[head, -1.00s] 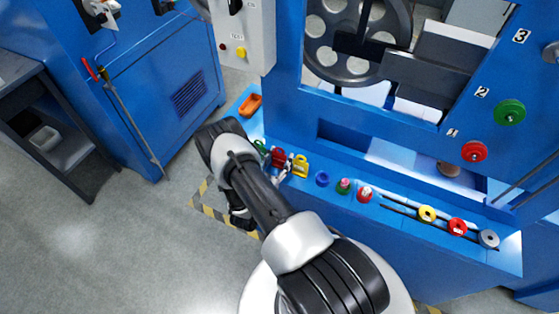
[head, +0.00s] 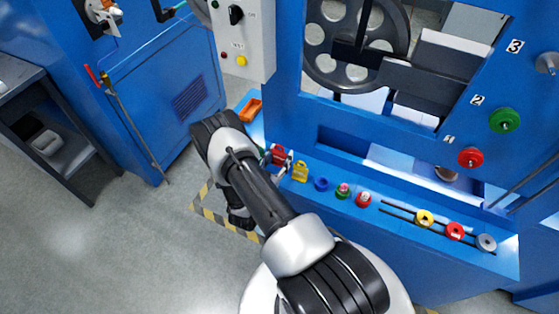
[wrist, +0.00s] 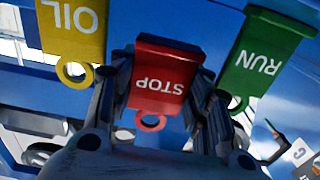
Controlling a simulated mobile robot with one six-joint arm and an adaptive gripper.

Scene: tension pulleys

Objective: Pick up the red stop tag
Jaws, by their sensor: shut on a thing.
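The red stop tag (wrist: 163,78) shows in the wrist view, upside down, with a ring at its lower end. My gripper (wrist: 163,98) is shut on it, with one finger against each side. In the head view the red tag (head: 278,155) is on the blue ledge area by my gripper (head: 277,163), partly hidden by my arm. The yellow OIL tag (wrist: 72,28) is left of it and the green RUN tag (wrist: 260,58) is right of it in the wrist view. I cannot tell whether the red tag still touches the ledge.
On the blue ledge (head: 400,245) to the right of the yellow tag (head: 300,172) sit a blue piece (head: 321,184), a green piece (head: 343,191) and several coloured pulleys. An orange tray (head: 250,110) lies beyond my gripper. Open floor is at the left.

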